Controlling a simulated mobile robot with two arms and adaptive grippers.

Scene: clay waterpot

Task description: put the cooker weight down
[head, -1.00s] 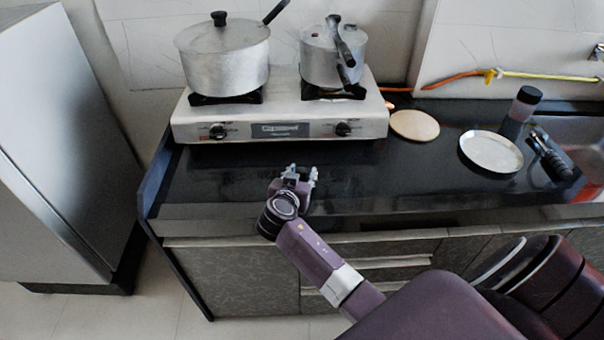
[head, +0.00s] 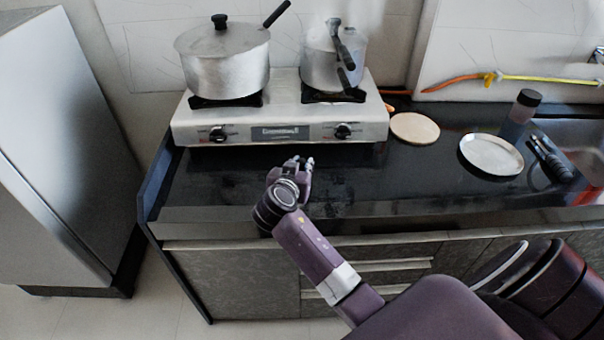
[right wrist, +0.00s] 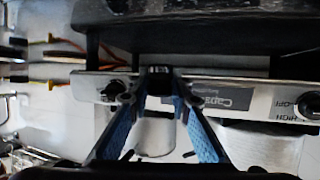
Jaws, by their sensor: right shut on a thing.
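My right gripper (head: 302,163) is over the black counter (head: 400,180), in front of the stove. In the right wrist view its blue-padded fingers (right wrist: 158,88) come together on a small dark piece, the cooker weight (right wrist: 158,74). In the head view the weight cannot be made out at the fingertips. The pressure cooker (head: 320,68), with a black handle, stands on the right burner of the stove (head: 280,131). My left gripper is not in view.
A lidded saucepan (head: 225,72) stands on the left burner. The counter between the gripper and the plate is clear.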

